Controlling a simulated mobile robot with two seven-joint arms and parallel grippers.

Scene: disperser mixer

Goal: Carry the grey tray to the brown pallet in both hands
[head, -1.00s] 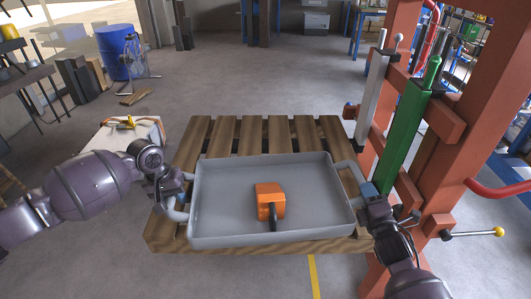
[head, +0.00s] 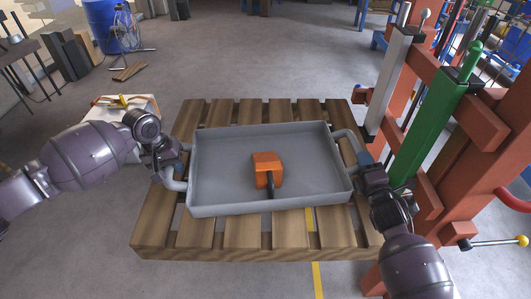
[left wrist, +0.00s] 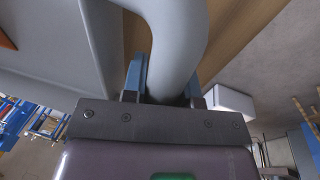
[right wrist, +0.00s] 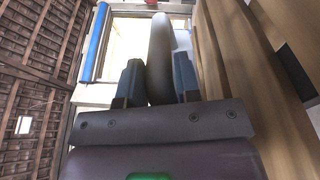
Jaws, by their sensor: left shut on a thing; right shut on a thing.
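The grey tray (head: 228,186) is over the brown pallet (head: 165,235) in the head view, inside its outline. Whether it touches the slats cannot be told. An orange object (head: 266,168) with a dark handle lies in the tray. My left gripper (head: 172,166) is shut on the tray's left handle; the left wrist view shows the fingers (left wrist: 165,78) on either side of the grey bar. My right gripper (head: 366,160) is shut on the right handle; the right wrist view shows the fingers (right wrist: 158,80) around that bar.
A red frame with a green column (head: 435,130) stands close on the right, beside my right arm. A white box (head: 128,112) with a yellow item on it is at the left. A blue barrel (head: 103,25) stands further back. The floor behind the pallet is mostly clear.

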